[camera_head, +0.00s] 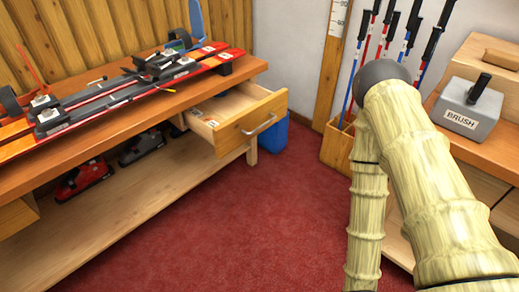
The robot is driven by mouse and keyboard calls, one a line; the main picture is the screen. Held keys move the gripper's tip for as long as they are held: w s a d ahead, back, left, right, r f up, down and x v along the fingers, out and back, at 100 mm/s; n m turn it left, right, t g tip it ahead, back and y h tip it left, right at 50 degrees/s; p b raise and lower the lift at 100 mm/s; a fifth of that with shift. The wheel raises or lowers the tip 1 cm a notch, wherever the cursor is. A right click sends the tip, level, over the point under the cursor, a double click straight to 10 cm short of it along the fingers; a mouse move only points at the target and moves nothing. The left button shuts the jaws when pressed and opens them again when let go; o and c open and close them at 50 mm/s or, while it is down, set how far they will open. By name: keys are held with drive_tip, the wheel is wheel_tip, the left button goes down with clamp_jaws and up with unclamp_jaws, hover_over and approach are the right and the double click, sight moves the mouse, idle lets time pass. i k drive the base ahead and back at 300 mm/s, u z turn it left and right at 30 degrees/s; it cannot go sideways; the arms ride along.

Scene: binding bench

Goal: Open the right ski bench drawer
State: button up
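The right ski bench drawer (243,118) is a light wooden box under the right end of the ski bench (150,101). It stands pulled out from the bench, so part of its inside shows. A curved metal handle (259,125) is on its front. A small white label lies or sticks inside it near the left wall. My arm's pale, ringed links rise at the right of the picture, apart from the drawer. My gripper is out of the picture, so its fingers cannot be seen.
Red skis (120,90) lie on the bench top. Ski boots (84,179) sit on the lower shelf. A blue bin (274,135) stands behind the drawer. Poles stand in a wooden box (337,146). A grey brush block (466,108) is at right. Red carpet (265,220) before the drawer is clear.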

sight(248, 109)
drive_tip(key=k, duration=0.25)
drive_tip(key=u, duration=0.9)
drive_tip(key=i, duration=0.7)
drive_tip(key=z, duration=1.15)
